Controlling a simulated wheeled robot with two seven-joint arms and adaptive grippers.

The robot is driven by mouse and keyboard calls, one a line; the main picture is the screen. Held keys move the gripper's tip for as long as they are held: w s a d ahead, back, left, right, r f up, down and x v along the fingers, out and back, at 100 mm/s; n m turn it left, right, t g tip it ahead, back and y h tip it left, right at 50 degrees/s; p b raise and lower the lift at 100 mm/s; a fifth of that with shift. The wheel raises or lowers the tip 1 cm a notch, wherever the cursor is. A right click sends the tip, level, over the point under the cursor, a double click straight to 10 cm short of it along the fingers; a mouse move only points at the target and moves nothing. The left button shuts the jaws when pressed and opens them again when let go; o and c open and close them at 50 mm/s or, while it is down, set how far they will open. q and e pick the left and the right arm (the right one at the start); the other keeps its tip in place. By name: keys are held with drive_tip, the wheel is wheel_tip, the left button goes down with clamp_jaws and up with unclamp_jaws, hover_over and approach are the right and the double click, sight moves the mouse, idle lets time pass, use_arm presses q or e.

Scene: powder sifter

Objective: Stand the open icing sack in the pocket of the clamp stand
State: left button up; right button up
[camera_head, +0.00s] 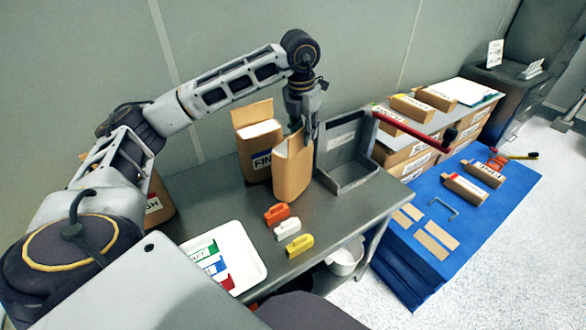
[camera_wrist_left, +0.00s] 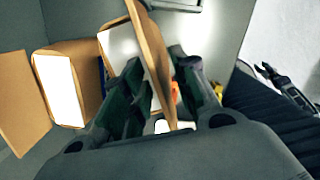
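An open tan sack (camera_head: 291,172) is upright at the back middle of the steel table, its label not visible. My left gripper (camera_head: 308,132) is at the right side of its top. In the left wrist view the gripper (camera_wrist_left: 158,75) has one finger on each side of the sack's tan panel (camera_wrist_left: 150,45); whether both press on it is unclear. A second open sack (camera_head: 259,158), its label starting with "FIN", stands behind it. A grey stand with an open pocket (camera_head: 349,182) is just right of the sacks. My right gripper is not in view.
Orange (camera_head: 277,213), white (camera_head: 287,229) and yellow (camera_head: 300,246) clips lie in front of the sack. A white tray (camera_head: 250,245) with coloured clips is at front left. Another sack (camera_head: 158,205) is partly behind my arm. A blue-covered table (camera_head: 480,225) is at right.

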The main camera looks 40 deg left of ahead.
use_arm(q)
clamp_jaws()
drive_tip(key=shift+r, duration=0.1)
idle(0.4)
drive_tip(key=shift+r, duration=0.15)
